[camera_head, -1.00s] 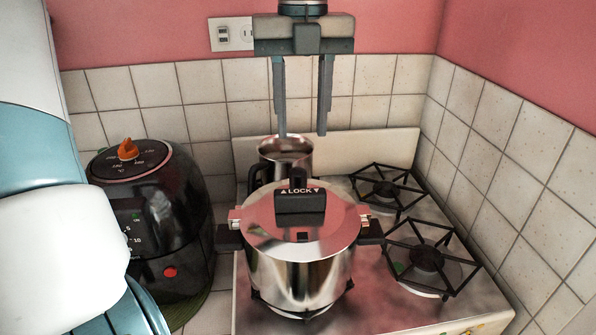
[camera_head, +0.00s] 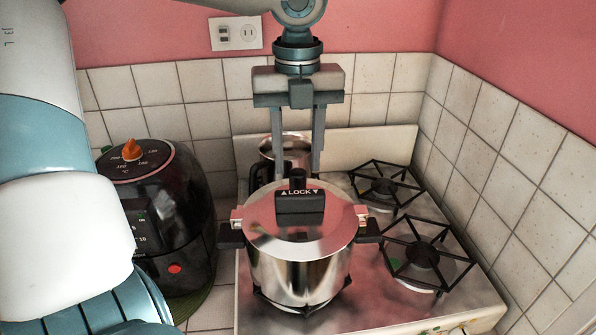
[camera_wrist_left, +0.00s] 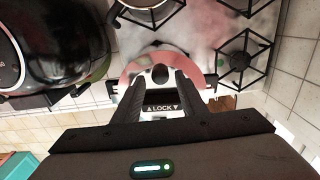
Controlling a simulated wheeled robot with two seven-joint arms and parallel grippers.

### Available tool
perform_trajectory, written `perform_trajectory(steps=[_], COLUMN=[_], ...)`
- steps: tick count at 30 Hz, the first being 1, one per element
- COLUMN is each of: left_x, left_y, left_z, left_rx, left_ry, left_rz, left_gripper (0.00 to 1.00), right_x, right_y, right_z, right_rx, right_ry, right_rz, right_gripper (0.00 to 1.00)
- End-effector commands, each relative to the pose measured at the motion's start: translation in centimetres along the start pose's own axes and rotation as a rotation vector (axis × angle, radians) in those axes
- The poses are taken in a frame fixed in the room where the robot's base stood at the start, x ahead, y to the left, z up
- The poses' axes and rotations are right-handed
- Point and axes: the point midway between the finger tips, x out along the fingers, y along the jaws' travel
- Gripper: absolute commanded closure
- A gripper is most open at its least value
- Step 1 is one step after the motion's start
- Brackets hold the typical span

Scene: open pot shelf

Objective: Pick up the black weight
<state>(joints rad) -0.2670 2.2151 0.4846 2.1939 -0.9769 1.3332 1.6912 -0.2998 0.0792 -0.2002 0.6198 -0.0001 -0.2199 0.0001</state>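The black weight (camera_head: 297,179) is a small dark knob standing upright on the shiny lid of the pressure cooker (camera_head: 298,262), just behind the black LOCK piece (camera_head: 300,204). My left gripper (camera_head: 297,174) points down from above, with its two fingers apart and no object held. In the head view its fingertips come down to either side of the weight. In the left wrist view the weight (camera_wrist_left: 160,73) shows between the open fingers (camera_wrist_left: 159,80), with gaps on both sides. Whether the tips are fully level with it is hard to tell. My right gripper is not in view.
A steel pitcher (camera_head: 270,152) stands behind the cooker, partly hidden by the fingers. A black air fryer (camera_head: 170,225) with an orange knob is at left. Bare stove burners (camera_head: 422,254) are at right. Tiled walls close the back and right.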

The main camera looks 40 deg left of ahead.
Motion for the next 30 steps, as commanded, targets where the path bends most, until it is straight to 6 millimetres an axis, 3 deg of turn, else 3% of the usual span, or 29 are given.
perform_trajectory(steps=[1, 9, 23, 28, 30], left_x=[0.2, 2.6, 2.7, 2.7, 2.7], left_y=[0.2, 0.2, 0.2, 0.2, 0.2], left_z=[-0.1, 0.0, 0.0, 0.0, 0.0], left_rx=[0.001, -0.002, -0.003, -0.003, -0.003], left_ry=[0.005, 0.000, -0.001, -0.001, -0.001], left_rz=[0.001, -0.002, -0.003, -0.003, -0.003], left_gripper=[0.62, 0.62, 0.62, 0.99, 0.99], right_x=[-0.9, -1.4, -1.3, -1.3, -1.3], right_y=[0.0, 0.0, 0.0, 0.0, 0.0], right_z=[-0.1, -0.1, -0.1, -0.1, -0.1], right_rx=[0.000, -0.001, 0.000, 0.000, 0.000], right_ry=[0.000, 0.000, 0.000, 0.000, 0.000], right_rz=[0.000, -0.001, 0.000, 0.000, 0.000], right_gripper=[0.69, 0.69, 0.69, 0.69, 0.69])
